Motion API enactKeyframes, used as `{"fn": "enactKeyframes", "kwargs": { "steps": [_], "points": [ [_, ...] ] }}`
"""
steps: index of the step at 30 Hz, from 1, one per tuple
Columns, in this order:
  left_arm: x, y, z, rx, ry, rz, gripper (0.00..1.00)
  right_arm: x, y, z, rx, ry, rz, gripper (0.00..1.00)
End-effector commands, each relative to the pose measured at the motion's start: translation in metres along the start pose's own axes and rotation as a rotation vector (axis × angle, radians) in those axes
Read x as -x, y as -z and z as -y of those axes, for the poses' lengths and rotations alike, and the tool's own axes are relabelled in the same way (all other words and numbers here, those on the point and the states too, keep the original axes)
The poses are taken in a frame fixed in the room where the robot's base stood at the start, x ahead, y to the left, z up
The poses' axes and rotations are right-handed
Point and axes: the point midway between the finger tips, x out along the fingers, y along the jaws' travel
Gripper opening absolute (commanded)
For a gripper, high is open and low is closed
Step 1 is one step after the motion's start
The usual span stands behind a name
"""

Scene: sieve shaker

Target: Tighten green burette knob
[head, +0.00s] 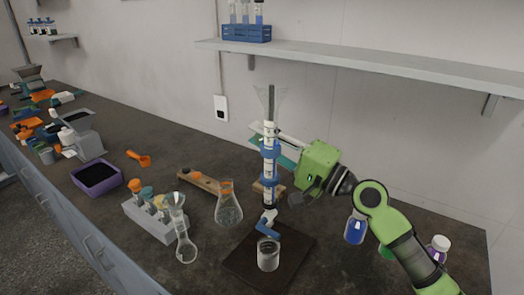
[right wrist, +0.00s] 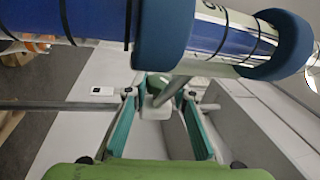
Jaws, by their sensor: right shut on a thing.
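The burette (head: 270,160) stands upright in blue clamps (head: 271,150) above a clear beaker (head: 268,254). It crosses the top of the right wrist view, close to the lens. My right gripper (head: 277,147) reaches in from the right, with its fingers behind the burette. In the right wrist view the teal fingers (right wrist: 160,98) are closed about a small pale fitting with a green knob (right wrist: 182,84) between the fingertips. The burette hides the upper part of the knob, and I cannot make it out in the head view. My left gripper is not in view.
A dark stand base (head: 240,268) lies under the beaker. A flask (head: 228,205) and a rack of vials (head: 152,220) with a funnel-topped flask (head: 181,232) stand to the left. Blue (head: 355,228) and purple (head: 438,247) bottles stand near my right arm. A shelf (head: 370,66) hangs above.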

Motion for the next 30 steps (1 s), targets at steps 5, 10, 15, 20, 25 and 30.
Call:
{"fn": "enactKeyframes", "kwargs": {
  "steps": [5,10,15,20,25,30],
  "points": [
    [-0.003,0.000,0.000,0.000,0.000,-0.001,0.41,0.000,-0.001,-0.002,-0.001,0.003,0.002,0.02],
    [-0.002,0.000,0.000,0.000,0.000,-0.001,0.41,0.000,-0.001,-0.002,-0.001,0.002,0.002,0.02],
    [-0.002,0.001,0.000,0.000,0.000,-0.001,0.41,0.000,-0.001,-0.002,-0.001,0.002,0.002,0.40],
    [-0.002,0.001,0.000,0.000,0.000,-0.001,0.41,0.000,-0.001,-0.001,0.000,0.003,0.001,0.40],
    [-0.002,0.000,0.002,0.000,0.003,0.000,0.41,0.004,0.000,-0.002,0.000,0.002,-0.001,0.40],
    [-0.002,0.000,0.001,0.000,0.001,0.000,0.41,0.028,0.000,-0.003,-0.001,0.000,-0.002,0.40]
  ]
}}
